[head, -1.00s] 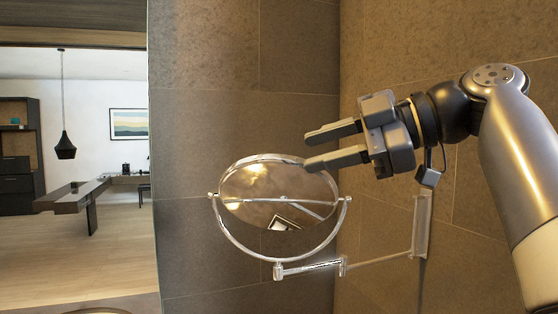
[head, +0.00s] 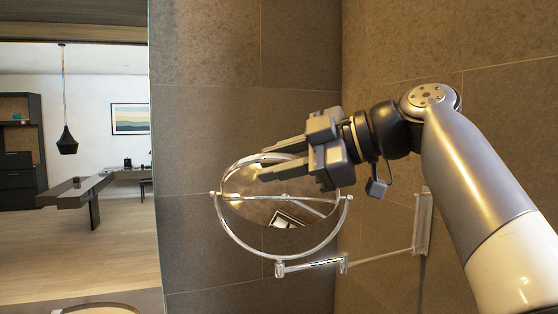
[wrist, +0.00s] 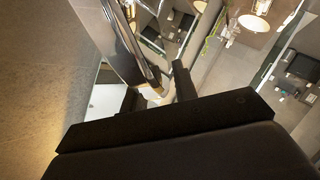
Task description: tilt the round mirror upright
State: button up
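The round mirror (head: 262,211) hangs in a chrome half-ring yoke (head: 236,246) at the centre of the head view. Its disc shows as a flattened oval, tilted out of the plane of the yoke. My gripper (head: 263,166) is in front of the mirror's upper part and hides some of its top rim. Its two fingers point left with a gap between them, and nothing shows held. I cannot tell whether a finger touches the mirror. In the wrist view, one dark finger (wrist: 184,82) shows beside a shiny metal edge (wrist: 122,42), probably the mirror's rim.
A jointed chrome arm (head: 385,254) carries the mirror from a wall plate (head: 422,222) on the right tiled wall. Tiled walls stand close behind and to the right. A round rim (head: 98,308) shows at the bottom left. A room with a dark table (head: 75,190) lies further left.

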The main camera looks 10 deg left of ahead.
grip_shut()
dwell(0.5)
